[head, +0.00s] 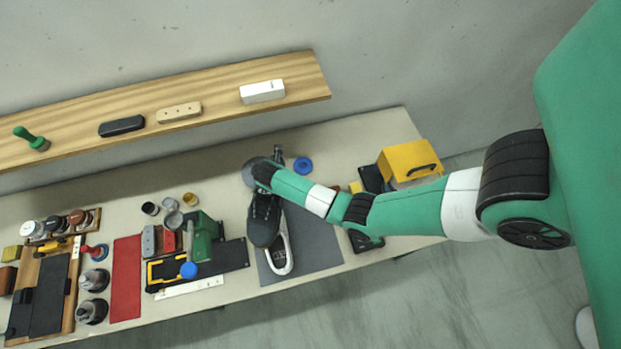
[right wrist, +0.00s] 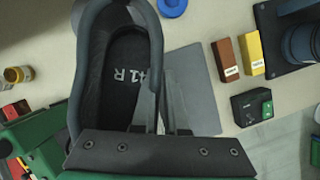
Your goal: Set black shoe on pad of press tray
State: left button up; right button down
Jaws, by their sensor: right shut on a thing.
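The black shoe (head: 264,222) hangs in my right gripper over the grey mat, its toe pointing to the front of the table. My right gripper (right wrist: 163,105) is shut on the shoe's side wall. In the head view the wrist hides the fingertips. A green press (head: 203,240) with a blue knob stands to the left, with a black plate (head: 233,256) and a yellow-edged black part (head: 166,271) beside it. I cannot tell which part is the pad. My left gripper is out of view.
A white-rimmed shoe-like item (head: 282,256) lies on the grey mat (head: 318,250), partly behind the black shoe. A red mat (head: 126,278), small jars (head: 173,218) and brushes lie left. A yellow box-shaped machine (head: 408,160) stands right. A wooden shelf (head: 220,96) runs behind.

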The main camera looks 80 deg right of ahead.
jog(key=s+a+f+n+t+p, duration=0.1)
jog(key=s+f+n, duration=0.25)
jog(key=s, duration=0.25)
jog(key=s+a+f+n+t+p, duration=0.1)
jog(key=s+a+f+n, duration=0.1)
jog(key=s+f, duration=0.3)
jog(key=shift+s+d+f+b, duration=0.1)
jog(key=shift+s+f+b, duration=0.05)
jog(key=shift+f+b, duration=1.25)
jog(key=shift+s+f+b, duration=0.2)
jog(key=shift+f+b, duration=0.85)
jog(key=shift+f, duration=0.55)
jog(key=shift+s+d+f+b, duration=0.1)
jog(key=shift+s+f+b, duration=0.05)
jog(key=shift+f+b, duration=1.25)
jog(key=shift+f, duration=0.1)
jog(key=shift+f, duration=0.15)
jog(key=c, duration=0.9)
grip_release()
jog(key=shift+c, duration=0.2)
